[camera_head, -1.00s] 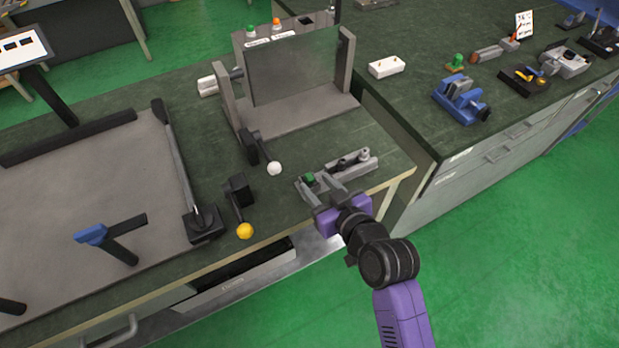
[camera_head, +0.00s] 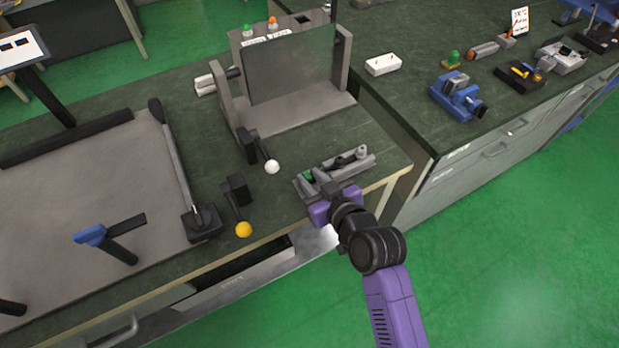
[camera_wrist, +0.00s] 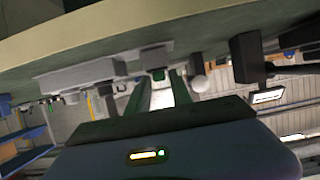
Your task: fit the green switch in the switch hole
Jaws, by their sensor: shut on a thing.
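The green switch (camera_head: 308,175) sits at the left end of a grey holder block (camera_head: 335,170) near the table's front edge. My gripper (camera_head: 316,178) is at that end of the block, with its fingers closed about the switch and partly hiding it. In the wrist view the green switch (camera_wrist: 158,75) shows between the two fingertips of my gripper (camera_wrist: 159,82), just against the grey block (camera_wrist: 80,74). The switch hole is not clearly seen, and I cannot tell how deep the switch sits.
A lever with a white ball (camera_head: 272,167) and one with a yellow ball (camera_head: 244,230) stand left of the block. A grey frame with a dark panel (camera_head: 290,65) rises behind. A blue device (camera_head: 458,97) and a white box (camera_head: 383,64) are on the right bench.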

